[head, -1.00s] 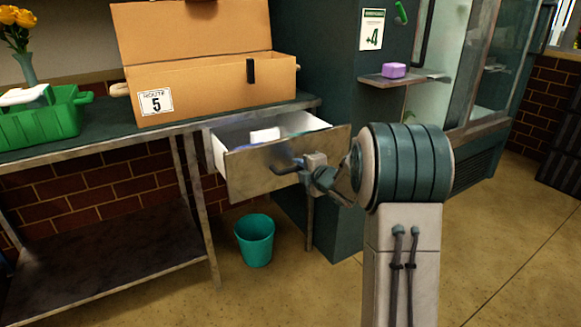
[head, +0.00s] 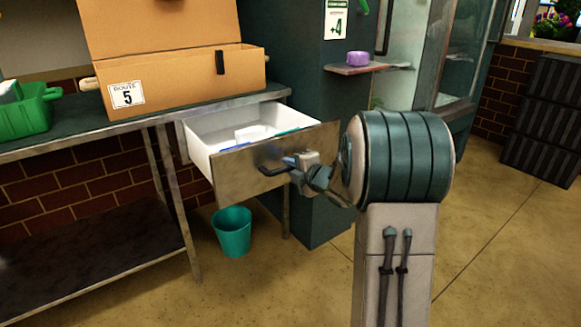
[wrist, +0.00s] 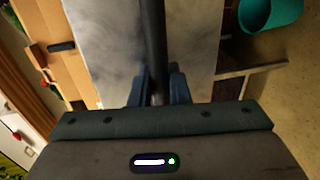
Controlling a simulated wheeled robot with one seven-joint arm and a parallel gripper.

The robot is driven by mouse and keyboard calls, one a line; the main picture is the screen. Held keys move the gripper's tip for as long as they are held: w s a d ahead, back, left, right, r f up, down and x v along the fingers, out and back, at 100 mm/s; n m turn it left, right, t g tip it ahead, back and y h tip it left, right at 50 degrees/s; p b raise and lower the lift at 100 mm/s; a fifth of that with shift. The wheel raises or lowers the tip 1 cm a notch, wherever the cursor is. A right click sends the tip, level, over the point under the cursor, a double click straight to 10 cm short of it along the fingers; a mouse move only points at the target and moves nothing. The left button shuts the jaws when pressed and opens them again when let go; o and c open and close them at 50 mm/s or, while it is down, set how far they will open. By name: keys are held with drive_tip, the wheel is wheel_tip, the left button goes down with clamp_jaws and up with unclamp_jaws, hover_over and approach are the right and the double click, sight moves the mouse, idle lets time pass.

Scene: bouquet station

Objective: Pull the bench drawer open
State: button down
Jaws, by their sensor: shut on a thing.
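The bench drawer (head: 235,163) stands well out from under the bench top in the head view, with its white inside showing. A white thing and some blue and green bits lie in it. Its grey metal front also fills the middle of the wrist view (wrist: 110,60). The dark bar handle (head: 268,170) runs down the middle of the wrist view (wrist: 153,40). My gripper (head: 298,166) is shut on this handle at the drawer front. In the wrist view its blue fingers (wrist: 160,86) sit on both sides of the bar.
The bench (head: 60,142) carries a cardboard box (head: 180,85) marked Route 5 and a green basket (head: 25,115). A teal bin (head: 232,235) stands on the floor below the drawer. A small shelf (head: 360,68) with a purple block is behind.

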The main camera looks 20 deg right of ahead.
drive_tip(key=shift+d, duration=0.1)
drive_tip(key=c, duration=1.4)
unclamp_jaws()
drive_tip(key=shift+c, duration=0.2)
drive_tip(key=p+v, duration=0.3)
drive_tip(key=v, duration=1)
drive_tip(key=shift+s, duration=0.35)
drive_tip(key=shift+d+r+p, duration=0.1)
drive_tip(key=shift+r+p, duration=0.05)
drive_tip(key=shift+p, duration=0.2)
